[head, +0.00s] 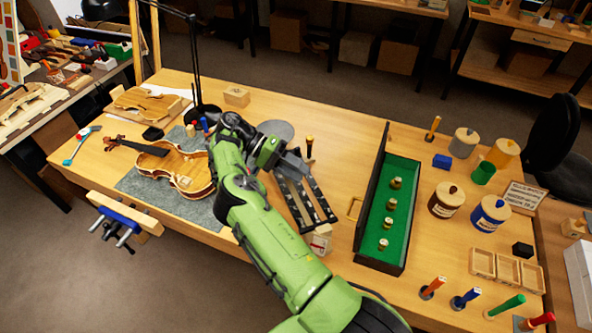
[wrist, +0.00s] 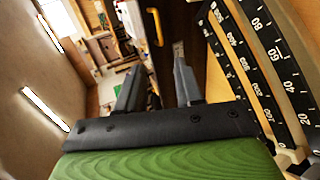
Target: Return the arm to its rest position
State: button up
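My green arm reaches over the bench (head: 345,130) from the front edge. My gripper (head: 292,160) is above the middle of the bench, close to several black ruled strips (head: 312,203). In the wrist view, the two dark fingers of my gripper (wrist: 157,85) stand apart with nothing between them, so it is open and empty. The strips (wrist: 268,60), with white numbers, fill the right side of that view. A violin (head: 175,165) lies on a grey mat (head: 205,212) to the left of my arm, and my arm hides part of the bench behind it.
A green-lined case (head: 378,262) with its dark lid raised stands to the right and holds several small pieces. Jars (head: 447,198), wooden trays (head: 507,268) and coloured-handled tools (head: 507,307) are farther right. A lamp (head: 197,75) stands behind the violin.

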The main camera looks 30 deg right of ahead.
jog(key=shift+r, duration=0.1)
jog(key=s+d+r+n+t+y, duration=0.1)
jog(key=s+d+r+t+y, duration=0.2)
jog(key=r, duration=0.4)
jog(key=s+d+r+n+t+y, duration=0.1)
jog(key=s+r+t+y, duration=0.15)
jog(key=s+r, duration=0.3)
jog(key=s+a+r+n+t+y, duration=0.3)
jog(key=s+a+t, duration=0.7)
jog(key=s, duration=0.7)
jog(key=a+r+n, duration=0.2)
jog(key=a+n, duration=0.1)
jog(key=n, duration=0.1)
jog(key=shift+s+a+n, duration=0.3)
jog(key=shift+a+n, duration=0.1)
